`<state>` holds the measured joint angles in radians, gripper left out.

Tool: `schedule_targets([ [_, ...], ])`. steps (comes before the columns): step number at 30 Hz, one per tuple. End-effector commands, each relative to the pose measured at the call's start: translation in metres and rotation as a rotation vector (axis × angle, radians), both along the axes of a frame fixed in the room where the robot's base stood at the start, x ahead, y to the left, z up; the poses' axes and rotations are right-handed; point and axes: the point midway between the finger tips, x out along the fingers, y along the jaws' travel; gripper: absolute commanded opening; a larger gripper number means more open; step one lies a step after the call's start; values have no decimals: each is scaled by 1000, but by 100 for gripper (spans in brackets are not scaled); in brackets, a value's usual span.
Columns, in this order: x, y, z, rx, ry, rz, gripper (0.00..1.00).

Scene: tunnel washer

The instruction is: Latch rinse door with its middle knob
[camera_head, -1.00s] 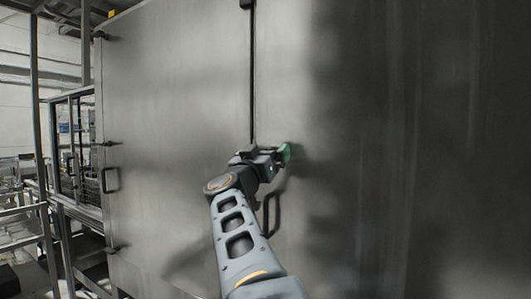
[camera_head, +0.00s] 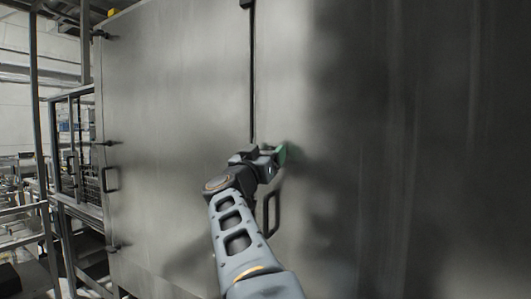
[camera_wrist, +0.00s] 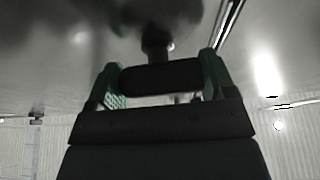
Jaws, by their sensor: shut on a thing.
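The rinse door appears to be one of the large grey metal panels meeting at a dark vertical seam; I cannot tell for sure which side. The panel right of the seam (camera_head: 290,90) carries a black bar handle (camera_head: 271,212). My gripper (camera_head: 281,154) is at the seam, just above this handle, its green fingertips close to the metal. In the wrist view, the green fingers stand on both sides of a dark knob (camera_wrist: 160,76), shut on it. A short dark stem (camera_wrist: 157,45) runs from the knob towards the panel. In the head view, my gripper hides the knob.
Another black fitting (camera_head: 246,4) sits at the seam's top. A metal frame with railings (camera_head: 75,150) stands at the far left. The right wall is flat and clear.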

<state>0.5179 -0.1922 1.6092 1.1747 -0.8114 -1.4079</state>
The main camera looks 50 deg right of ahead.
Motion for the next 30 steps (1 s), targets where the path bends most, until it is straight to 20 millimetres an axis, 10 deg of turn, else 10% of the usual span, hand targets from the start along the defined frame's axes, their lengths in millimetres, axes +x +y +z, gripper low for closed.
schedule_targets([
  [8, 0, 0, 0, 5, -19, 0, 53],
  [9, 0, 0, 0, 5, -19, 0, 79],
  [16, 0, 0, 0, 3, -17, 0, 100],
  [30, -6, 25, -12, 3, -18, 5, 100],
])
